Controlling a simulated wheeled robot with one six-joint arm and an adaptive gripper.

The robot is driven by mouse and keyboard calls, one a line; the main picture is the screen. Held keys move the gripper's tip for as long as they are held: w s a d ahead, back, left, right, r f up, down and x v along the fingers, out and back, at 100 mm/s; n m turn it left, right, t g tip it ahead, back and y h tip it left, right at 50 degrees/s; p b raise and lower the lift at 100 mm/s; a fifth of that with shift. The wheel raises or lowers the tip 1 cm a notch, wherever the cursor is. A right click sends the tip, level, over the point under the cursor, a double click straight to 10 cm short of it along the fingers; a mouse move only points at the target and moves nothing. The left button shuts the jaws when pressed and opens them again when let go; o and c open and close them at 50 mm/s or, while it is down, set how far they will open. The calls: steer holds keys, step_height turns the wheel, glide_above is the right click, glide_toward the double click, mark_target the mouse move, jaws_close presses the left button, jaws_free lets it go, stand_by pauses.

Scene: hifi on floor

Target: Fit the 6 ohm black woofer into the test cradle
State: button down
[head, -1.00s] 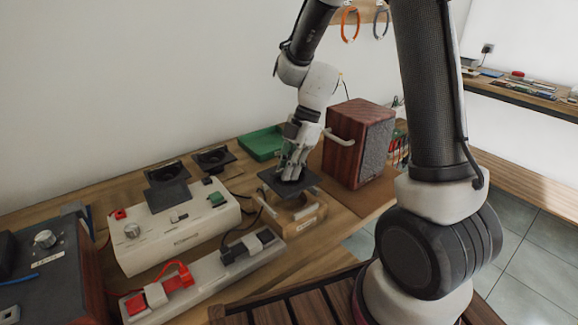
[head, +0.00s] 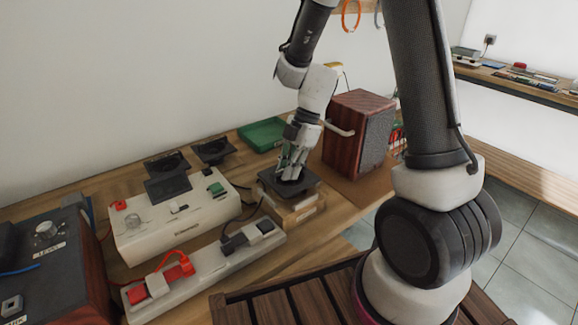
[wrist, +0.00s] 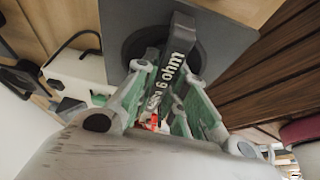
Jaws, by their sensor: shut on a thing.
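The black woofer (head: 309,180) has a square flange and sits on top of the wooden test cradle (head: 300,214), covering its opening. I cannot tell whether it is fully seated. In the wrist view the woofer's flange (wrist: 225,42) is large, and a dark bar across it reads "6 ohm". My gripper (head: 290,174) points down and is shut on the woofer's middle. In the wrist view my gripper (wrist: 165,72) has its green-padded fingers on both sides of the labelled bar. The cradle is mostly hidden under the woofer.
Two other black drivers (head: 166,162) (head: 213,151) lie at the back left, near a green tray (head: 262,135). A white instrument box (head: 175,222) and a power strip (head: 205,272) are left of the cradle. A wooden speaker cabinet (head: 350,140) stands close behind right.

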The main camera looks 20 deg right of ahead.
steer(key=shift+f, duration=1.9)
steer(key=c, duration=1.4)
jaws_free()
steer(key=v, duration=1.2)
